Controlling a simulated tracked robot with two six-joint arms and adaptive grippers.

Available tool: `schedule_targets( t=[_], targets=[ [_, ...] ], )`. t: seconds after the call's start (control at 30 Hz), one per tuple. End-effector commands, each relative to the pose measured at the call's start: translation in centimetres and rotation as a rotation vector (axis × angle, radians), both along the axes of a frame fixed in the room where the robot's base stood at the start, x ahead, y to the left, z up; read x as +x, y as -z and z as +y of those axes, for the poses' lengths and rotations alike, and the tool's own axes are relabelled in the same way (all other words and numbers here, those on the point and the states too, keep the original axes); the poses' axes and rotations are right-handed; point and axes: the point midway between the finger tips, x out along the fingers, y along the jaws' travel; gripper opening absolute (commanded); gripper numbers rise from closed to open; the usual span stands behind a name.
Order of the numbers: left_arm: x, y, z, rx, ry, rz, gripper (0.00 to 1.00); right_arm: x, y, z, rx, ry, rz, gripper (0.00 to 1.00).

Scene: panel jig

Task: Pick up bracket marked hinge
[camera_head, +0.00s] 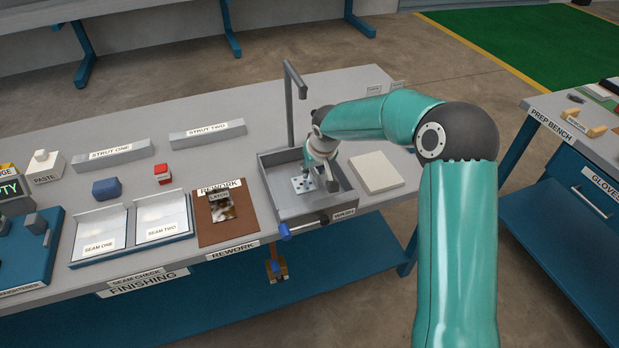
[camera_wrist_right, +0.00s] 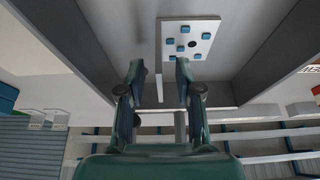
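A light plate with several blue spots (camera_head: 303,184) lies in the grey wash basin (camera_head: 300,212); it looks like a bracket, but I can read no hinge mark on it. In the right wrist view the plate (camera_wrist_right: 188,40) has a thin upright edge (camera_wrist_right: 159,75) near my fingers. My right gripper (camera_head: 325,178) reaches down into the basin over the plate's right side. In the wrist view its fingers (camera_wrist_right: 159,75) are apart, with the thin edge between them; contact is not clear. A piece marked LATCH (camera_head: 221,208) lies on the brown rework mat (camera_head: 212,236). My left gripper is out of view.
A grey post with a spout (camera_head: 289,105) rises behind the basin. A pale block (camera_head: 376,172) lies right of it. Seam trays (camera_head: 130,250), strut holders (camera_head: 120,153) and a blue block (camera_head: 106,188) are to the left. The prep bench (camera_head: 590,145) stands apart at right.

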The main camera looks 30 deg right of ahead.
Motion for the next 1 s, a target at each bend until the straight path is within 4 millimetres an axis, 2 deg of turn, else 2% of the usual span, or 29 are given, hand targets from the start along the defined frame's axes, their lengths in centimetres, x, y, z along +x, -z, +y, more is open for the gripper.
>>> schedule_targets(
  t=[0.13, 0.33, 0.37, 0.83, 1.0],
  targets=[
    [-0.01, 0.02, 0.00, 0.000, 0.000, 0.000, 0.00, 0.01, -0.03, 0.00, 0.000, 0.000, -0.001, 0.34],
    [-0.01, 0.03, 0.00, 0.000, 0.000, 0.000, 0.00, 0.01, -0.04, 0.02, 0.000, 0.000, 0.000, 0.03],
    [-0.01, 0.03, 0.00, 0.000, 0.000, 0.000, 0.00, 0.00, -0.05, 0.01, 0.000, 0.000, -0.001, 0.00],
    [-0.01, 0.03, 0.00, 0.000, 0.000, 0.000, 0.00, 0.01, -0.20, 0.00, 0.000, 0.000, -0.001, 0.00],
    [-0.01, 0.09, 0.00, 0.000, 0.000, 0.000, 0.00, 0.04, -0.97, -0.03, -0.001, 0.001, -0.003, 0.00]
  ],
)
